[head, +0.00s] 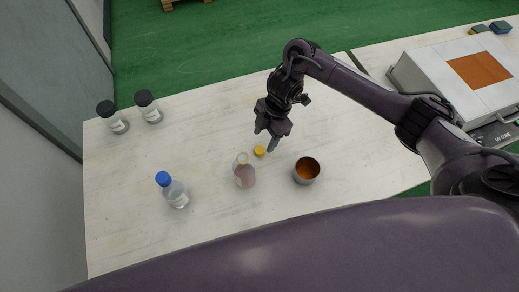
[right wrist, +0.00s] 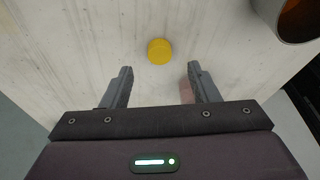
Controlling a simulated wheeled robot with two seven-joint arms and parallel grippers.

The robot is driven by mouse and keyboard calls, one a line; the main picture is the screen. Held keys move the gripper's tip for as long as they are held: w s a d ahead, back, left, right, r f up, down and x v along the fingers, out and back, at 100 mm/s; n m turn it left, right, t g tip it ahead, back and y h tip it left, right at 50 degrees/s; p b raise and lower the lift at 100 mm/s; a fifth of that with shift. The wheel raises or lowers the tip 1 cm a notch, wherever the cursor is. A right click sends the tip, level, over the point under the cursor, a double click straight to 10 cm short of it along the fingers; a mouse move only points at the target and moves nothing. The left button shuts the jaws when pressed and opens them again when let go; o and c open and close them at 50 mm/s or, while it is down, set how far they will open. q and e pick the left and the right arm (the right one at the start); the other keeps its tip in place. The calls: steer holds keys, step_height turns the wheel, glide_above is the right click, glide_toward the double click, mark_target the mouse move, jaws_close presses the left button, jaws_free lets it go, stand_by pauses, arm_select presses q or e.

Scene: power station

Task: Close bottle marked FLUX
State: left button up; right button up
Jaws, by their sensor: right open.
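An uncapped bottle (head: 244,172) with a pale pinkish body stands on the white table, its mouth open. I cannot read its label, so I cannot confirm the FLUX mark. A yellow cap (head: 259,151) lies on the table just behind and right of the bottle's mouth. My right gripper (head: 267,140) is above the table, close to the cap. In the right wrist view the cap (right wrist: 159,51) is ahead of the open, empty fingers (right wrist: 159,72), roughly centred between them. A pinkish patch shows by the right finger; I cannot tell what it is. My left gripper is not in view.
A metal cup (head: 307,171) with brown-orange contents stands right of the bottle. A blue-capped bottle (head: 174,190) stands to the left. Two black-capped jars (head: 112,117) (head: 148,107) stand at the back left. A grey device (head: 458,75) sits on the right-hand table.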

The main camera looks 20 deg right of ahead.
mark_target(260, 149)
steer(key=shift+p+x, duration=0.35)
steer(key=shift+x, duration=2.25)
steer(key=c, duration=1)
